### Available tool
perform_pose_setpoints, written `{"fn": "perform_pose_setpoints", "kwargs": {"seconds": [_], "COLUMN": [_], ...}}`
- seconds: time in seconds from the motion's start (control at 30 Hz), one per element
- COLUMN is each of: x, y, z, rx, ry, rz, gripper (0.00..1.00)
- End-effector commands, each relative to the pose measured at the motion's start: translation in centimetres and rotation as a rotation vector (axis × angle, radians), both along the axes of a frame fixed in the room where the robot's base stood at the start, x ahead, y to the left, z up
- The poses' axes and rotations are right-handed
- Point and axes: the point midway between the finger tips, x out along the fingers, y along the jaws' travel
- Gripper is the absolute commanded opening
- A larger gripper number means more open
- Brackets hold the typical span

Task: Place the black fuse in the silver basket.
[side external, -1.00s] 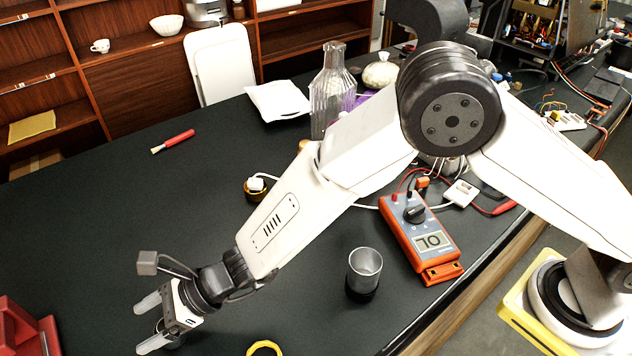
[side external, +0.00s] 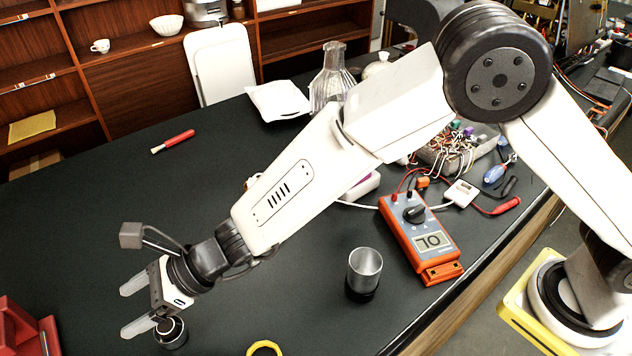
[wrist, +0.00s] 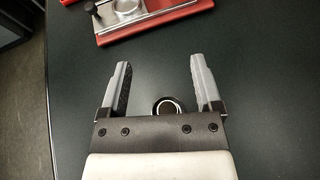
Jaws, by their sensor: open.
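My gripper (side external: 124,311) is open at the lower left of the side view, and nothing shows between its fingers. A small round black piece with a silver rim (side external: 172,333) stands on the table beside the gripper. In the wrist view the same piece (wrist: 168,107) lies close to the gripper body, between the finger bases in the picture; its height gap to the fingers is unclear. A silver cup (side external: 364,268) with a black lower part stands upright right of the gripper; it may be the basket. I cannot identify the black fuse with certainty.
A red fixture (side external: 24,330) stands at the lower left; its silver bracket shows in the wrist view (wrist: 128,8). A yellow ring (side external: 264,349) lies at the front. An orange multimeter (side external: 418,238) and leads are right of the cup.

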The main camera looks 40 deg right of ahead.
Motion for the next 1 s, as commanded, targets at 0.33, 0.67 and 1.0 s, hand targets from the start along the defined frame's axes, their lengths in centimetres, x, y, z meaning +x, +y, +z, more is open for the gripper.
{"fn": "perform_pose_setpoints", "kwargs": {"seconds": [0.33, 0.67, 1.0], "x": [0.5, 0.5, -0.7], "y": [-3.8, -12.6, -22.7], "z": [0.2, 0.0, -0.4], "rx": [-0.112, -0.368, -0.637], "ry": [-0.105, -0.324, -0.531], "rz": [0.081, 0.283, 0.525], "gripper": [0.82, 0.82, 0.82]}}
